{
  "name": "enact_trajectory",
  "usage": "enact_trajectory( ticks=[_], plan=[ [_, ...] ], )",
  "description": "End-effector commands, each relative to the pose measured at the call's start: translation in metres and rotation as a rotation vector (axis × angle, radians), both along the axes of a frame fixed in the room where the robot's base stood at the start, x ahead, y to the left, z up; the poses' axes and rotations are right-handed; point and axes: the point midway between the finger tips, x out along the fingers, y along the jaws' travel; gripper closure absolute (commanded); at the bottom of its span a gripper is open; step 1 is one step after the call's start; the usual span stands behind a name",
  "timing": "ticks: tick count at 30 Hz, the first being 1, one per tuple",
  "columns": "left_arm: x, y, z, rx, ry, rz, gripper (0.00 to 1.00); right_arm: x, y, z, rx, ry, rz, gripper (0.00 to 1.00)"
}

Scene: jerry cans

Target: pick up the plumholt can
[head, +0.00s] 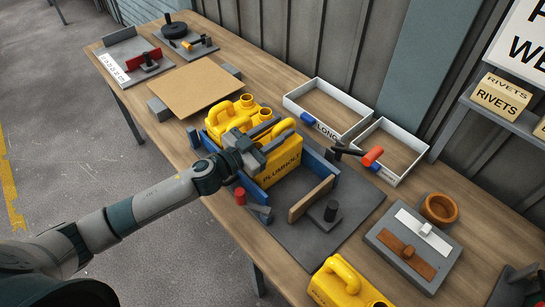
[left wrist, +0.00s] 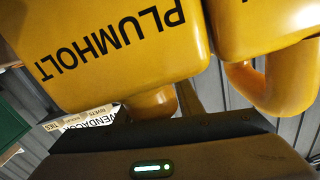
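The plumholt can (head: 282,168) is yellow with dark lettering and stands in a blue-sided holder on the grey board. It fills the upper left of the left wrist view (left wrist: 110,55), its lettering tilted. A second yellow can (head: 232,112) stands just behind it in the head view; a yellow can also shows at the right of the left wrist view (left wrist: 265,40). My left gripper (head: 250,150) is at the plumholt can's upper left side, overlapping it. Its fingertips are hidden, so I cannot tell whether it grips anything. My right gripper is not in view.
Another yellow can (head: 345,284) stands at the front edge. White trays (head: 327,108) lie at the back, one with a red-ended tool (head: 371,156). A brown board (head: 195,88) lies behind the cans. A grey box (head: 414,245) and wooden bowl (head: 439,208) are at the right.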

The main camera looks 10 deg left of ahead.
Motion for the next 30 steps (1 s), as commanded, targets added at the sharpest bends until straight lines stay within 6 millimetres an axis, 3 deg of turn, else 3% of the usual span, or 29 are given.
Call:
enact_trajectory(
  ticks=[1,3,4,20,30],
  plan=[
    [0.0,0.0,0.0,0.0,0.0,0.0,0.8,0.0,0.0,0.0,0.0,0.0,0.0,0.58],
    [0.0,0.001,0.0,0.0,0.001,0.001,0.96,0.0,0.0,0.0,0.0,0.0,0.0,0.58],
    [0.0,0.001,0.0,0.001,0.0,0.001,1.0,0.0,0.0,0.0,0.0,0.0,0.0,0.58],
    [0.003,0.004,0.006,0.006,-0.005,0.009,1.0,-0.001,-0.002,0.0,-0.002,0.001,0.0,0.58],
    [0.002,0.003,0.051,0.007,-0.01,0.005,1.0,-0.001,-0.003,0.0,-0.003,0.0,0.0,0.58]
  ],
)
